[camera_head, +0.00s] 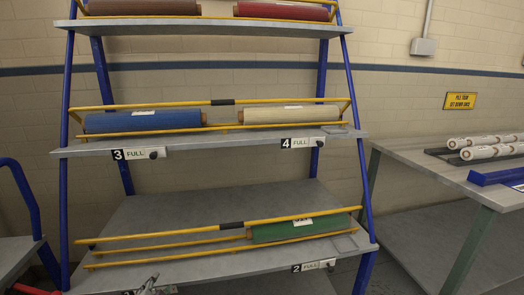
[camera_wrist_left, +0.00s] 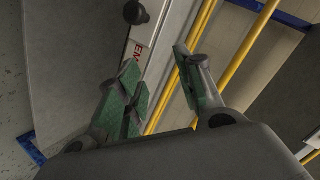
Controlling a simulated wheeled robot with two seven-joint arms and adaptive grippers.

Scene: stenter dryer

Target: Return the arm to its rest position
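My left gripper (camera_head: 148,287) shows only at the bottom edge of the head view, in front of the rack's lowest visible shelf, with its arm cut off. In the left wrist view the left gripper (camera_wrist_left: 158,65) has its two green-padded fingers spread apart with nothing between them. Beyond the fingers are a shelf edge with a partly hidden label (camera_wrist_left: 137,52) reading "EM", a dark knob (camera_wrist_left: 137,13) and yellow rails (camera_wrist_left: 235,58). My right gripper is in neither view.
The blue-framed rack (camera_head: 66,180) holds a blue roll (camera_head: 142,121), a cream roll (camera_head: 290,114) and a green roll (camera_head: 298,229). The lower left cradle (camera_head: 165,248) is empty. A grey table (camera_head: 440,178) with white rolls (camera_head: 490,151) stands at right.

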